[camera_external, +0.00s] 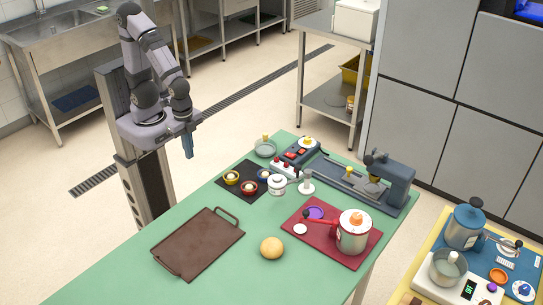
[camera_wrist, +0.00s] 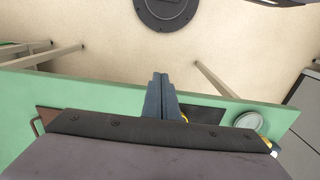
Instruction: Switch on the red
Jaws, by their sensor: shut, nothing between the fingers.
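My gripper (camera_external: 188,150) hangs fingers down in the air beyond the far left side of the green table, away from everything on it. In the wrist view the two dark fingers of my gripper (camera_wrist: 161,95) are together and empty. The small markings are too fine to read. Which red thing is meant, I cannot tell.
A brown tray (camera_external: 197,243) and a round bun (camera_external: 272,248) lie on the green table (camera_external: 111,270). A grey-blue machine (camera_external: 388,177) stands at its right end. A yellow side table (camera_external: 404,285) with another pot is at lower right. The table's near left part is clear.

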